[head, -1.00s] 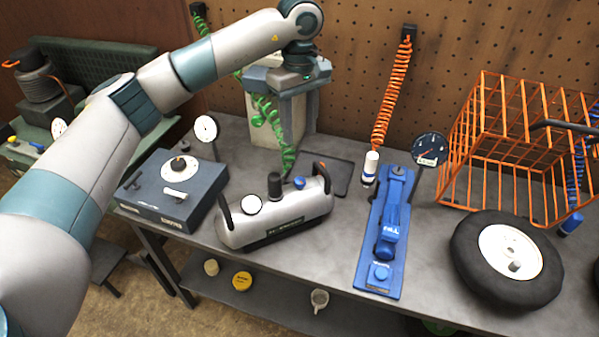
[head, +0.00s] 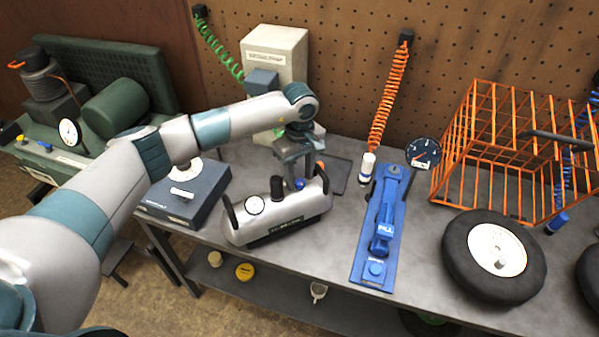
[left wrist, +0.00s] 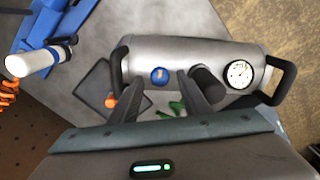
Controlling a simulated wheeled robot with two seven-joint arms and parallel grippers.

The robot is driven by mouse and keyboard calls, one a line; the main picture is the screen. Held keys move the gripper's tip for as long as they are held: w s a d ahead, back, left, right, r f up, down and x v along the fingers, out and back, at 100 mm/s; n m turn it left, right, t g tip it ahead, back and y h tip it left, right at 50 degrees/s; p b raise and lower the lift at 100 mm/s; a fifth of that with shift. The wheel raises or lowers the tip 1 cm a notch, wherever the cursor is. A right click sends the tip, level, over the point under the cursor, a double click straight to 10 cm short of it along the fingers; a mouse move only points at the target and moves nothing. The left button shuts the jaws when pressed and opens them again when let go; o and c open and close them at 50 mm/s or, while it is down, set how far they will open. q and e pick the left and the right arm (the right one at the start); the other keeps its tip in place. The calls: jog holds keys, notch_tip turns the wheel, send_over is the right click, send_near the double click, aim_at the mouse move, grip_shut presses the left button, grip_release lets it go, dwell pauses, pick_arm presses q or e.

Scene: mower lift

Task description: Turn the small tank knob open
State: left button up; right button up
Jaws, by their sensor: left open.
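The small tank is a silver cylinder with black end handles (head: 290,220), lying on the grey bench; it also shows in the left wrist view (left wrist: 195,55). It carries a white gauge (left wrist: 240,74), a black upright post (head: 277,188) and a small blue knob (left wrist: 160,76). My left gripper (head: 298,181) is open and points down over the tank's rear side. In the left wrist view, the blue knob appears in the gap between my open fingertips (left wrist: 160,82). I cannot tell whether they touch it. In the head view my gripper partly hides the knob. My right gripper is out of view.
A dark blue box with a dial (head: 170,205) is left of the tank. A blue jack (head: 375,245) is to the right, then a wheel (head: 490,275) and an orange wire basket (head: 520,150). An orange coiled hose (head: 390,95) hangs behind. Some bare bench lies right of the tank.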

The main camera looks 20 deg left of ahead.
pick_arm(q)
jog(key=shift+f, duration=0.25)
jog(key=c, duration=1)
